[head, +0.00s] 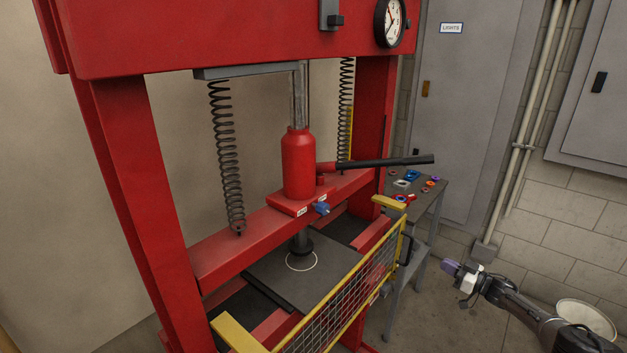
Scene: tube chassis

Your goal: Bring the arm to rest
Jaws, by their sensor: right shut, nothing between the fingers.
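My right gripper (446,263) is at the lower right, at the end of my right arm, which comes in from the right edge. It points left toward the yellow-framed mesh guard (345,298) and looks apart from it. It is shut and holds nothing. My left gripper does not show. The red hydraulic press (125,150) fills the left and middle, with its red bottle jack (298,165) and black pump handle (395,161).
A small grey table (428,200) with several small coloured parts stands behind the press. A grey door (470,110) and a block wall (575,220) are at the back right. A round pale container (587,315) is at the lower right. Floor right of the guard looks clear.

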